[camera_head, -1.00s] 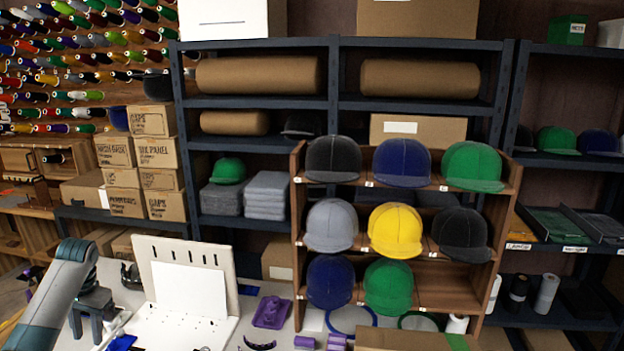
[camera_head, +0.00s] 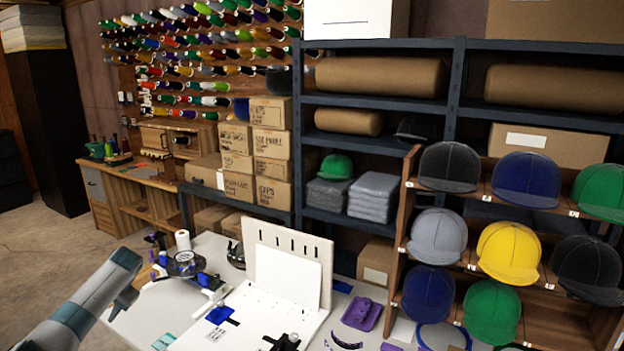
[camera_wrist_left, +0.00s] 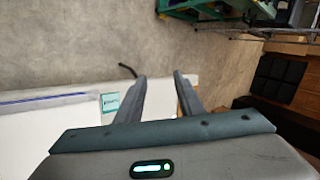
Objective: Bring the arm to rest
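My left arm comes in at the lower left of the head view, over the near left side of the white table (camera_head: 210,243). Its gripper (camera_head: 124,302) is small there and partly hidden by the wrist. In the left wrist view the two fingers of my left gripper (camera_wrist_left: 162,90) stand apart with nothing between them. Below them I see bare floor (camera_wrist_left: 100,45) and a white surface. My right arm and gripper are not in view.
A white upright board (camera_head: 288,262), a black round-based device (camera_head: 185,264) and a purple tray (camera_head: 362,313) are on the table. A cap rack (camera_head: 408,200) stands right. Shelves with boxes and a thread wall are behind. Open floor (camera_head: 50,250) lies left.

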